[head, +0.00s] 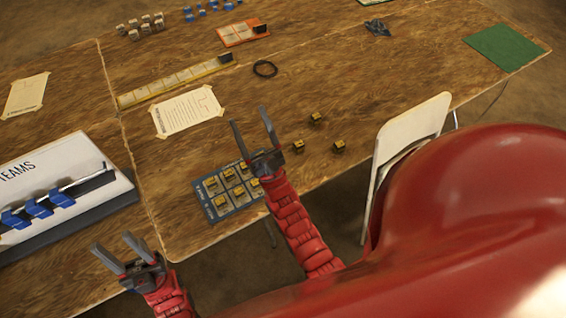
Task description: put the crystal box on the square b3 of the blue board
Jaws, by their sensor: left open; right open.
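The blue board (200,193) lies near the front edge of the middle table, with several small yellow-and-black boxes on its squares. Three similar loose boxes lie to its right: one at the back (316,118), one nearer the board (298,146) and one at the right (338,147). I cannot tell which is the crystal box, and the square labels are too small to read. My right gripper (249,117) is open and empty above the board's upper right, hiding part of it. My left gripper (112,241) is open and empty in front of the left table.
A taped paper sheet (187,112) lies behind the board, with a yellow strip (170,87) and a black ring (265,69) beyond. A white chair (408,130) stands at the right front edge. The white TEAMS rack (95,160) stands at left.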

